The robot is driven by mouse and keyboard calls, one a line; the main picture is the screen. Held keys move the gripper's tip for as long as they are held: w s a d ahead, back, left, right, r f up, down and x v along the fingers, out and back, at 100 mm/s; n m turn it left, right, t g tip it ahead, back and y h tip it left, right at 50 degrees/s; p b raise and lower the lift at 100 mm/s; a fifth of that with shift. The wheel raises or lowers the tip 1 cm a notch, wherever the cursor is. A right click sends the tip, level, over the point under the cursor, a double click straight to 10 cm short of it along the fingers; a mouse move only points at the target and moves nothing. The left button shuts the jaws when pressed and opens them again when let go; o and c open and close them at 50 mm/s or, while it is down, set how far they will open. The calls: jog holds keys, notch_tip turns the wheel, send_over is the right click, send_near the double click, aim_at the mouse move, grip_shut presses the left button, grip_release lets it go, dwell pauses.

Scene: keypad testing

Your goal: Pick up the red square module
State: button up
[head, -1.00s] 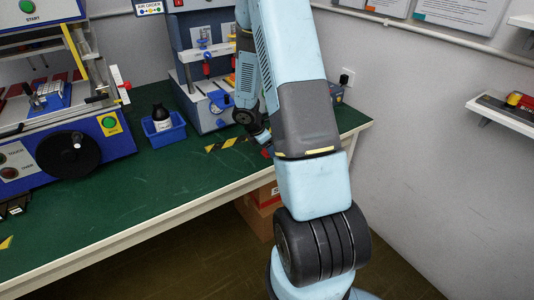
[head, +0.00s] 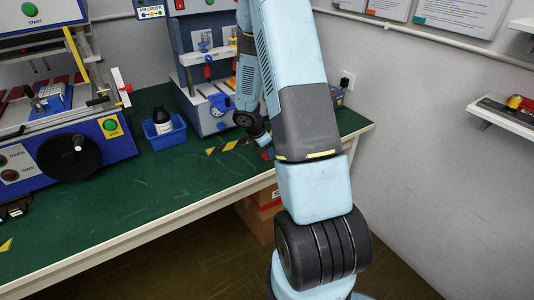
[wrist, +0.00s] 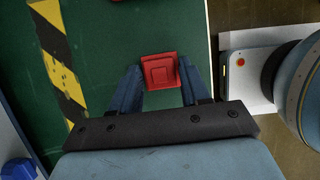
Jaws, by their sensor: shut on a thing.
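The red square module (wrist: 160,71) has a smaller raised square on its face. In the wrist view it sits between the two dark blue fingers of my gripper (wrist: 160,76), which are shut on its left and right sides. The green table top lies behind it; I cannot tell whether the module touches the table. In the head view my gripper (head: 264,142) is low over the table near its front edge, partly hidden by my arm, and the module is mostly hidden there.
Yellow-and-black tape (wrist: 61,58) lies left of the module. A blue bin (head: 165,135) holding a dark bottle (head: 162,119) and a blue-grey machine (head: 203,75) stand near my gripper. A larger blue machine (head: 65,130) stands at left. The table's front edge (head: 150,221) is close.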

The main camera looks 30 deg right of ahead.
notch_tip(320, 180, up, 3)
jog(key=shift+f, duration=0.1)
jog(key=s+a+r, duration=0.8)
jog(key=s+r, duration=0.2)
jog(key=s, duration=0.1)
jog(key=shift+a, duration=0.25)
jog(key=shift+s, duration=0.1)
